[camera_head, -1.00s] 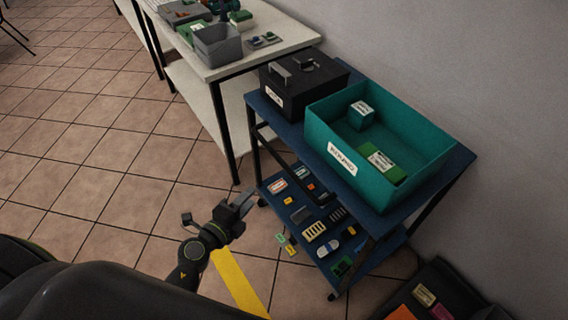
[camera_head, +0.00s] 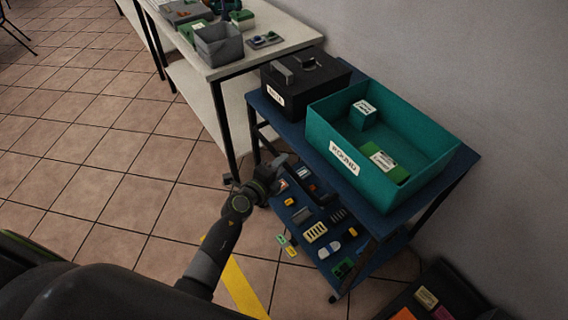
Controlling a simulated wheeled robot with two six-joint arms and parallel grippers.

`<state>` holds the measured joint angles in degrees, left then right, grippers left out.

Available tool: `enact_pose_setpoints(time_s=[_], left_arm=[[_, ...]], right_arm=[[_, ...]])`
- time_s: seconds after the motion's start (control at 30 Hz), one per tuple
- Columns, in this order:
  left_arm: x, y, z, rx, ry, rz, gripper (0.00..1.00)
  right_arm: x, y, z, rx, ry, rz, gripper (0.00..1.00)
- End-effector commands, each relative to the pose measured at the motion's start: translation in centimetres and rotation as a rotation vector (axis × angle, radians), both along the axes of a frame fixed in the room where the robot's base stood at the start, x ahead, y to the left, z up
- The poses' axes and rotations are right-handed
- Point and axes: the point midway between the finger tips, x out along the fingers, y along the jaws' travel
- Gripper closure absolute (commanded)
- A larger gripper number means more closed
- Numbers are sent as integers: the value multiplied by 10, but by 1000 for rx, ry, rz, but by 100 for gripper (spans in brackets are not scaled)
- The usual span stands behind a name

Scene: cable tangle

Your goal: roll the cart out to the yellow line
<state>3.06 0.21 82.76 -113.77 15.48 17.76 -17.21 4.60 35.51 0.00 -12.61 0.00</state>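The blue cart (camera_head: 458,171) stands against the grey wall at the right. A black box (camera_head: 316,95) and an open teal bin (camera_head: 328,127) labelled "ROUND" sit on its top. Several small parts lie on its lower shelf. The yellow line (camera_head: 243,290) runs on the floor to the left of the cart, partly hidden behind my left arm. My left gripper (camera_head: 281,170) is at the cart's left side, near the frame and lower shelf. Its fingers are small and dark, and I cannot tell whether it touches the cart. My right gripper is out of view.
A white table (camera_head: 233,72) with a grey bin (camera_head: 218,43) stands behind the cart. A dark crate (camera_head: 452,283) sits on the floor at the lower right. Small tags (camera_head: 287,245) lie beside the cart.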

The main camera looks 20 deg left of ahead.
Motion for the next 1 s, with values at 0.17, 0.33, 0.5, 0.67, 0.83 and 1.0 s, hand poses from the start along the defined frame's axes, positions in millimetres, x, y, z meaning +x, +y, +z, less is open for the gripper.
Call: enact_pose_setpoints(time_s=[0.17, 0.33, 0.5, 0.67, 0.83, 1.0], left_arm=[[18, -5, -4, -1, -1, 0, 62], [23, -6, -5, -1, 0, 1, 62], [23, -6, -5, -1, 0, 1, 62], [23, -6, -4, -1, 0, 1, 76], [23, -6, -5, -1, 0, 1, 99], [23, -6, -5, -1, 0, 0, 100]], right_arm=[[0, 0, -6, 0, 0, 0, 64], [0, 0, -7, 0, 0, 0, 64], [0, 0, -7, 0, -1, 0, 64], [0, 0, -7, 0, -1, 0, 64], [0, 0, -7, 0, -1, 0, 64], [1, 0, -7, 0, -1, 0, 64]])
